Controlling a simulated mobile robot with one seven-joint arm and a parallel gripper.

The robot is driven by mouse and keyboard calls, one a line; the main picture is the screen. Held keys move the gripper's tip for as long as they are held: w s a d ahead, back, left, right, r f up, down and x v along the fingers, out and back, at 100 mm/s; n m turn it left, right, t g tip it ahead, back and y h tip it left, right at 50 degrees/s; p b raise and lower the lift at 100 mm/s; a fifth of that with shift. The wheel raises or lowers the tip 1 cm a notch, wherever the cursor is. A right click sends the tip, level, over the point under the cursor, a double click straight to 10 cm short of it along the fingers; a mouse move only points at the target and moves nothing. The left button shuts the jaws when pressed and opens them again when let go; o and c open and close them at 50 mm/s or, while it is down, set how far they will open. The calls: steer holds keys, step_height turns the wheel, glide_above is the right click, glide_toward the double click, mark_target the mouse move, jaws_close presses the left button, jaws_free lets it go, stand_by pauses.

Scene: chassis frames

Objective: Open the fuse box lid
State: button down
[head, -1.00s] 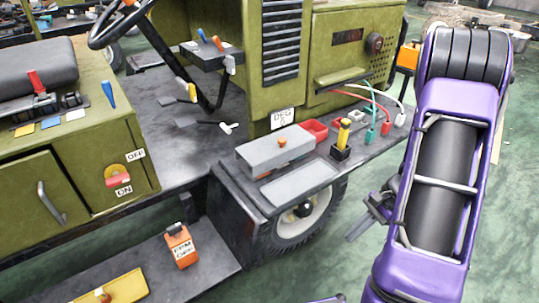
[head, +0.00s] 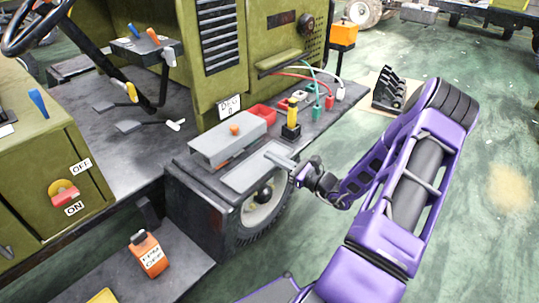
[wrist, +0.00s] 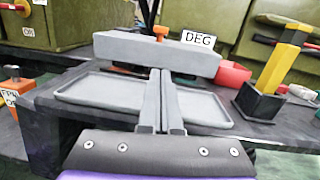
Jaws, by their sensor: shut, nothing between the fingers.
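The fuse box (head: 222,150) is a long grey box with a slab-like top on the dark fender. An orange knob (head: 234,129) stands on its lid; the knob also shows in the wrist view (wrist: 160,33). The lid (wrist: 150,52) looks level and down. A shallow grey tray (wrist: 100,92) lies in front of it. My gripper (head: 272,157) is shut and empty, at the tray's right end in the head view. In the wrist view its fingers (wrist: 158,78) point at the lid's front face, below the knob. I cannot tell whether they touch it.
A red bin (head: 262,114), a yellow-handled tool in a black block (head: 291,125), and coloured cable plugs (head: 318,98) stand beyond the box. A DEG label (wrist: 198,40) is behind it. Green floor (head: 470,190) is open at right.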

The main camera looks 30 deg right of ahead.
mark_target(246, 136)
steer(key=x, duration=0.7)
steer(key=shift+w+a+b, duration=0.2)
steer(key=shift+a+b, duration=0.05)
steer(key=shift+b, duration=0.05)
steer(key=shift+w+a+r, duration=0.15)
steer(key=shift+w+r, duration=0.2)
steer(key=shift+r, duration=0.2)
steer(key=shift+w+a+r, duration=0.15)
steer(key=shift+w+r, duration=0.15)
steer(key=shift+r, duration=0.25)
steer(key=shift+w+a+r, duration=0.25)
steer(key=shift+r, duration=0.4)
